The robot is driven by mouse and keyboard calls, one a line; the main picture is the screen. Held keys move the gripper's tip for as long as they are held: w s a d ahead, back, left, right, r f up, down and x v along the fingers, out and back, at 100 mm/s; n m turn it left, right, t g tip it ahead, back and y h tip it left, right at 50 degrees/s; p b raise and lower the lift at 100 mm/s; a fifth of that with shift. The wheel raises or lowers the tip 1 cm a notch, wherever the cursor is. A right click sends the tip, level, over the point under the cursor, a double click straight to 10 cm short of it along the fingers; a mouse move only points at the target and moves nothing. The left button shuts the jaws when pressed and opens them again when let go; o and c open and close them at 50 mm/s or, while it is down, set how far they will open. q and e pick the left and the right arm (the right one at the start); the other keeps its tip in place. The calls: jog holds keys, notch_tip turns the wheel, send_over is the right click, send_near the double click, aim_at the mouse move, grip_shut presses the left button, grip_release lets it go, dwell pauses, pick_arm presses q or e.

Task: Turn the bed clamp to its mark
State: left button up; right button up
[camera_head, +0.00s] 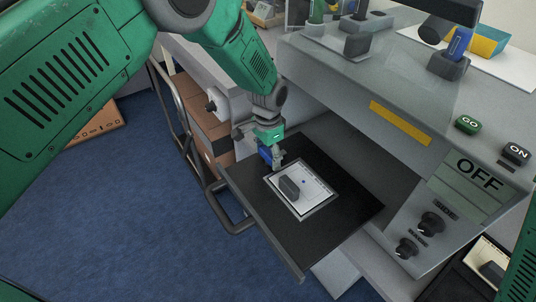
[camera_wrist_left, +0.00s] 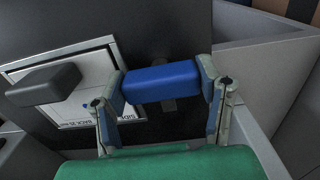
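The bed clamp appears to be the blue bar (camera_wrist_left: 160,82) at the edge of the black bed (camera_head: 348,214). It also shows at my left fingertips in the head view (camera_head: 266,155). My left gripper (camera_wrist_left: 165,95) has one finger at each end of the blue bar, with the pads seeming to touch it. A white printed plate (camera_head: 311,197) with a dark grey block (camera_head: 289,189) lies on the bed, beside the clamp. I cannot make out the clamp's mark. My right gripper is out of view.
The bed juts out from a grey machine with a yellow strip (camera_head: 400,123), an OFF display (camera_head: 478,174), a green GO button (camera_head: 467,124), a black ON button (camera_head: 516,152) and two dark knobs (camera_head: 431,224). A dark rail (camera_head: 232,226) runs left of the bed.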

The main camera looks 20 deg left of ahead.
aim_at(268, 152)
pick_arm(q)
jog(key=o, duration=0.4)
jog(key=shift+r, duration=0.3)
notch_tip(268, 152, up, 11)
jog(key=shift+w+r, duration=0.1)
jog(key=shift+r, duration=0.05)
dwell(0.3)
